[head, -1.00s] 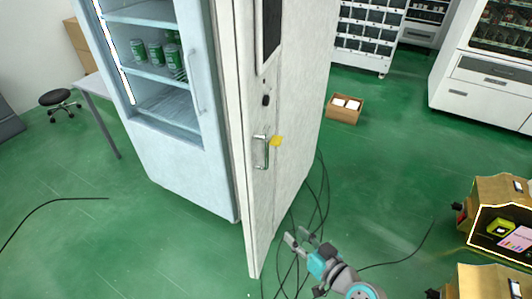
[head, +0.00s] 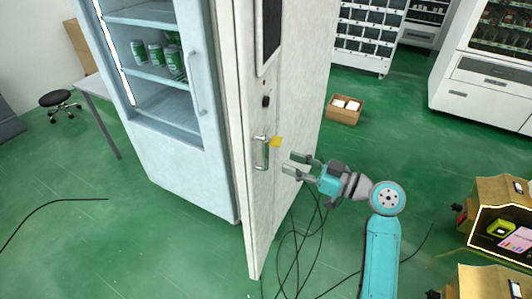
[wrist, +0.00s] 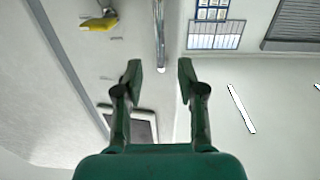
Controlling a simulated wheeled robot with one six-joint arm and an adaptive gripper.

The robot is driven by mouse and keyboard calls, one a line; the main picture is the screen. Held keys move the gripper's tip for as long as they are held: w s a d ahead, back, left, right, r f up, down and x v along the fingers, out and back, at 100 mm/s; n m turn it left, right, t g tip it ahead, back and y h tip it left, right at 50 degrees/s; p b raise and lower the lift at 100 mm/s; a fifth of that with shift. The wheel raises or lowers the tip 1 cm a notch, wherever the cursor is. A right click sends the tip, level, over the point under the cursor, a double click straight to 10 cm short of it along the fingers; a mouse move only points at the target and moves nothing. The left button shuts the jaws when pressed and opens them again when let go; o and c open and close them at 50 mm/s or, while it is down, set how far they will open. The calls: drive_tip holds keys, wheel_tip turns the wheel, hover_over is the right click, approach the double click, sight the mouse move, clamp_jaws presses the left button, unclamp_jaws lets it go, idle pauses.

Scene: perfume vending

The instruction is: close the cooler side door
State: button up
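The cooler (head: 185,180) stands at the left of the head view, with green cans behind its glass front. Its white side door (head: 289,110) stands ajar, its near edge swung out from the body. The door bears a silver handle (head: 261,153) and a yellow tag (head: 276,142) beside it. My gripper (head: 294,163) is open and empty, just right of the handle and apart from it. In the wrist view the two fingers (wrist: 160,72) are spread, and the silver handle bar (wrist: 159,35) shows ahead, between and beyond the fingertips. The yellow tag (wrist: 98,23) is upper left.
Black cables (head: 300,235) lie on the green floor below the door. A cardboard box (head: 343,109) stands on the floor behind. Brown-gold boxes (head: 500,205) stand at the lower right, and vending machines (head: 480,75) at the back right.

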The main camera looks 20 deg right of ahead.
sight(266, 166)
drive_tip(key=x, duration=0.8)
drive_tip(key=shift+w+a+f, duration=0.1)
drive_tip(key=shift+w, duration=0.1)
clamp_jaws()
